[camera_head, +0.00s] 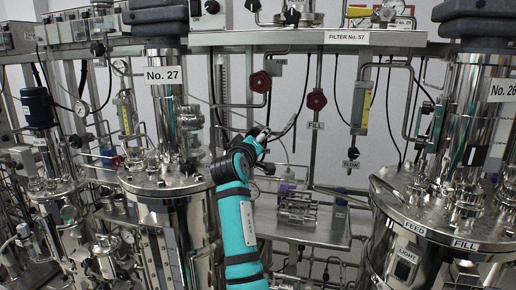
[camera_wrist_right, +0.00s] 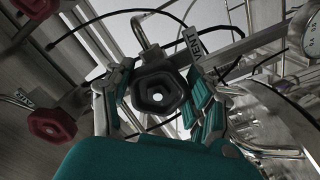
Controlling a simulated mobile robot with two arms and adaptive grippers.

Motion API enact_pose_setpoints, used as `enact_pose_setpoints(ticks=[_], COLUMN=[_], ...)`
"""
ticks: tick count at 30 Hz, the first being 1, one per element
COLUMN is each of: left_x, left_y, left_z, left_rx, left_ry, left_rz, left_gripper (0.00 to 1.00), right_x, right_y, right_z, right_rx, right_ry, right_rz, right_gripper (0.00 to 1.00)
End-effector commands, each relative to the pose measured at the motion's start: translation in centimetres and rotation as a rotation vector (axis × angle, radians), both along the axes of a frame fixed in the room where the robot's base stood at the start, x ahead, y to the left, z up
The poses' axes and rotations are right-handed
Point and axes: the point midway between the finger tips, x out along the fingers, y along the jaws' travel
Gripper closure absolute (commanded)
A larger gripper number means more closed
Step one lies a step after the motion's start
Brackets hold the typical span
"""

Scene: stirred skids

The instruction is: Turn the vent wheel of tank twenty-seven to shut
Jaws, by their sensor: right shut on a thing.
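Tank No. 27 (camera_head: 165,182) is a shiny steel vessel left of centre in the head view, with its number plate (camera_head: 162,75) on the column above. In the right wrist view, the black vent wheel (camera_wrist_right: 158,96) has a pentagon-shaped hub with a pale centre. An upside-down tag (camera_wrist_right: 190,43), seemingly reading VENT, is beside it. My right gripper (camera_wrist_right: 157,100) is shut on this wheel, one teal-padded finger on each side. In the head view my teal right arm rises in front of the tank's right side; fingers and wheel cannot be made out there. My left gripper is not in view.
Two red valve wheels (camera_head: 260,81) (camera_head: 316,98) hang on pipes behind my arm. Tank No. 26 (camera_head: 440,225) stands at the right. A steel shelf with clamped fittings (camera_head: 297,207) lies between the tanks. Thin pipes and black cables crowd the space around the gripper.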

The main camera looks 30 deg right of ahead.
Motion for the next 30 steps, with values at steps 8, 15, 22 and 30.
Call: enact_pose_setpoints(ticks=[8,15,22,30], left_x=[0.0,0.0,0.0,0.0], left_y=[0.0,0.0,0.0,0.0], left_z=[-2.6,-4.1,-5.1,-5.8], left_rx=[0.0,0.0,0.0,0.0], left_ry=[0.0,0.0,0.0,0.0], left_rz=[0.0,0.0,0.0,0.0], left_gripper=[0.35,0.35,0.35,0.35], right_x=[0.2,0.3,0.4,0.5], right_y=[0.2,0.3,0.3,0.4], right_z=[-0.8,-0.8,-0.8,-0.7], right_rx=[0.174,0.32,0.436,0.525], right_ry=[-0.196,-0.363,-0.498,-0.601], right_rz=[0.002,0.0,-0.001,-0.002], right_gripper=[0.77,0.77,0.77,0.77])
